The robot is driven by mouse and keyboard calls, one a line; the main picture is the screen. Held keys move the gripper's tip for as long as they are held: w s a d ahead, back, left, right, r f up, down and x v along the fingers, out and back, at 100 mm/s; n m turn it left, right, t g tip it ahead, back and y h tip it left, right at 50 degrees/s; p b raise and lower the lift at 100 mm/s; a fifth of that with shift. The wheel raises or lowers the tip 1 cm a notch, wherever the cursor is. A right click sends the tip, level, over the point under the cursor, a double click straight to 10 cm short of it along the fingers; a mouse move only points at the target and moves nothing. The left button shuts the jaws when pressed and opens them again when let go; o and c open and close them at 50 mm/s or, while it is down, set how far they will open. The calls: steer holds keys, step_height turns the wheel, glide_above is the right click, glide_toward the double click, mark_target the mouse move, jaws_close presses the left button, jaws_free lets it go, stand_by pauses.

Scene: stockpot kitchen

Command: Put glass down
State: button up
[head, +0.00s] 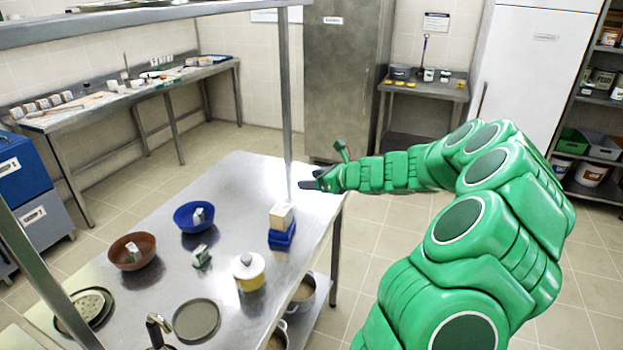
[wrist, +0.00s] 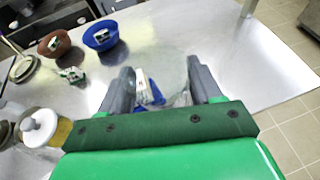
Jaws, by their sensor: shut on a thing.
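My gripper (head: 308,180) reaches in from the right in the head view, near the far right edge of the steel table (head: 225,265). In the wrist view its two grey fingers (wrist: 160,75) are apart, shut on a clear glass (wrist: 181,98) that shows faintly between them. The glass is hard to make out in the head view. I cannot tell whether its base touches the table.
A blue holder (head: 282,239) with a pale block (head: 281,216) stands left of my gripper. Further left are a yellow pot with white lid (head: 249,270), a blue bowl (head: 186,221) and a brown bowl (head: 121,255). A post (head: 285,100) rises close by.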

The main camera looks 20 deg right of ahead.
steer(key=shift+s+a+r, duration=0.25)
steer(key=shift+s+r, duration=0.05)
steer(key=shift+s, duration=0.4)
steer(key=shift+w+a, duration=0.1)
steer(key=shift+a, duration=0.15)
steer(key=w+a+n+g+y, duration=0.1)
steer(key=w+a, duration=0.3)
steer(key=a, duration=0.5)
steer(key=w+a+n+g+y, duration=0.15)
steer(key=w+a, duration=0.25)
steer(key=a, duration=0.5)
steer(key=shift+w+a+f, duration=0.2)
steer(key=shift+w+f, duration=2.95)
steer(key=shift+w, duration=0.3)
steer(key=shift+w+a+f, duration=0.15)
steer(key=shift+w+f, duration=3)
steer(key=shift+w, duration=0.25)
steer(key=shift+f, duration=0.1)
steer(key=o, duration=1.3)
steer(key=shift+c, duration=0.2)
